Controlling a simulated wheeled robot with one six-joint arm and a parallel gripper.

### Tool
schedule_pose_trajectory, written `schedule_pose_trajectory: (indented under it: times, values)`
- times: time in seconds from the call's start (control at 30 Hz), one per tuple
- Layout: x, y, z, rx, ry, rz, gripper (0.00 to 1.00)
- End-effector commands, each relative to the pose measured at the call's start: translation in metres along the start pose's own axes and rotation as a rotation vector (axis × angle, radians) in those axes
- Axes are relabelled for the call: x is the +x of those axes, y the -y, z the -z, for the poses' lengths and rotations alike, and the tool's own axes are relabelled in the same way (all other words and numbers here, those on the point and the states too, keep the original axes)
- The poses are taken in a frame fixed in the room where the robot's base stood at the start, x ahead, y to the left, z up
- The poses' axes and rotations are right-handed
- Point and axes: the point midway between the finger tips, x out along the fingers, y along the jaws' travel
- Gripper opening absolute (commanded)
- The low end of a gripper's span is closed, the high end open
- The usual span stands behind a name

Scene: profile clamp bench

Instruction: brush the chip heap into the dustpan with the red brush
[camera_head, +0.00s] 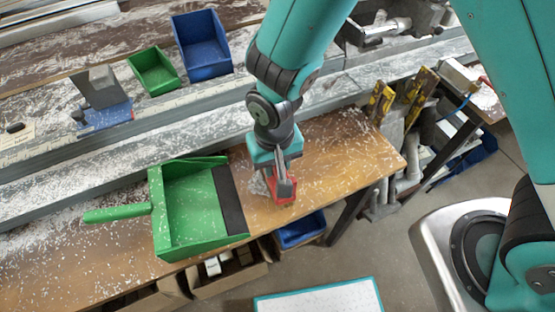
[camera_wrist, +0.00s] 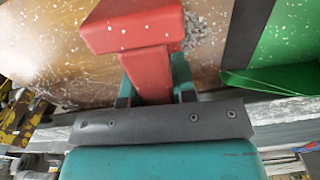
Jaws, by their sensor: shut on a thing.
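The green dustpan (camera_head: 188,205) lies on the wooden bench, its handle to the left and its black lip (camera_head: 230,200) facing my gripper. My gripper (camera_head: 283,172) points down and is shut on the red brush (camera_head: 284,197), close to the bench top right of the lip. The wrist view shows the brush (camera_wrist: 135,30) between my gripper's fingers (camera_wrist: 155,92). The grey chip heap (camera_wrist: 196,34) lies between brush and lip, right beside the brush and partly hidden by it. In the head view the heap (camera_head: 258,185) is mostly covered by my gripper and the brush.
A long grey metal profile (camera_head: 130,155) runs behind the dustpan. Blue (camera_head: 202,45) and green (camera_head: 153,72) bins stand farther back. Yellow-black clamps (camera_head: 382,102) stand at the right end. White specks are scattered over the bench, whose right part (camera_head: 350,150) is otherwise clear.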

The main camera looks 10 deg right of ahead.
Motion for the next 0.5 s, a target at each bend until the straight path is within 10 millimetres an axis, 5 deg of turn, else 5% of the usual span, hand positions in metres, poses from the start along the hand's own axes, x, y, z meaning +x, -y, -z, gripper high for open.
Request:
schedule_pose_trajectory:
  times: [0.5]
  values:
    - [0.0,0.02,0.0,0.0,-0.001,0.001,0.02]
